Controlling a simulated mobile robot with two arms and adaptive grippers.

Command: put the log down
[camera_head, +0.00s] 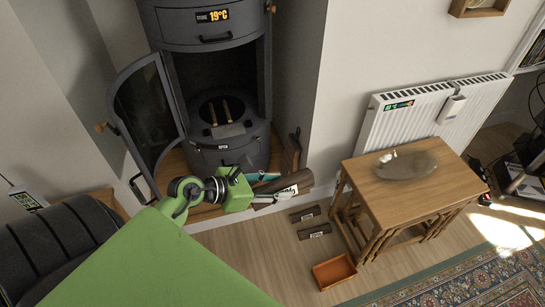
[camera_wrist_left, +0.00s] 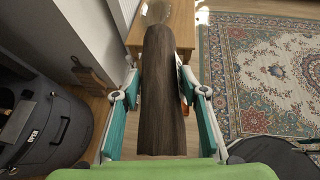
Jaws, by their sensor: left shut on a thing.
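In the left wrist view the log (camera_wrist_left: 163,95) lies lengthwise between the two teal fingers of the left gripper (camera_wrist_left: 160,80), pointing away from the palm. I cannot tell whether the log touches anything below. My right gripper is not in view.
The dark stove (camera_head: 222,150) stands with its glass door (camera_head: 148,110) open. Two dark blocks (camera_head: 306,213) (camera_head: 314,231) and an orange tray (camera_head: 334,272) lie on the floor. A wooden table (camera_head: 440,185) stands right, by a radiator (camera_head: 400,115). Bare floor shows left of the tray.

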